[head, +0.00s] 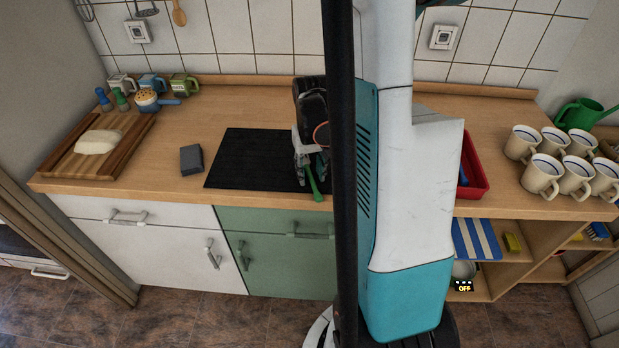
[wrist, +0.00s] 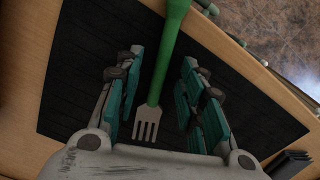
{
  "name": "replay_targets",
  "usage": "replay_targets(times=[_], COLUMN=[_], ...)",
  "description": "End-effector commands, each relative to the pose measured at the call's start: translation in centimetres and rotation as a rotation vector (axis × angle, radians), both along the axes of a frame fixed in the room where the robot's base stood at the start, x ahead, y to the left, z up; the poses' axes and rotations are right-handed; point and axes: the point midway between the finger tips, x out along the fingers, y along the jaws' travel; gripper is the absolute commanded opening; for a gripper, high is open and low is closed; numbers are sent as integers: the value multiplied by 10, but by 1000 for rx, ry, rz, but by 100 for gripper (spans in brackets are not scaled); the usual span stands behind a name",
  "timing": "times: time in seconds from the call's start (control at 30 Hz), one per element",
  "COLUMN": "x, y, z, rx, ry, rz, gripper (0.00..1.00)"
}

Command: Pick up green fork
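The fork has a green handle (head: 314,184) and a pale metal head. In the wrist view the green fork (wrist: 164,62) lies lengthwise between the two fingers, its tines toward the palm and its handle running out past the top edge. My gripper (wrist: 160,80) is open, with a gap between the fork and the teal pads on each side. In the head view my gripper (head: 309,165) is low over the right part of the black mat (head: 245,155). There the fork's handle shows near the counter's front edge, and its tines are hidden.
A grey block (head: 191,159) lies left of the mat, beside a cutting board (head: 62,165) with dough (head: 98,141). A red tray (head: 477,172) and several mugs (head: 541,178) stand to the right. The counter's front edge is close to the gripper.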

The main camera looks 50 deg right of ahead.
Motion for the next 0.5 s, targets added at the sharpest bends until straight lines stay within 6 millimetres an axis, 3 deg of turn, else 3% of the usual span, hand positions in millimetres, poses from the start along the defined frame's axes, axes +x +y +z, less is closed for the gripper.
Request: replay_targets(times=[0.23,0.4,0.5], x=[0,0,0], y=[0,0,0], z=[-4,-4,-4], rx=[0,0,0], ry=[0,0,0], rz=[0,0,0], gripper=[36,0,0])
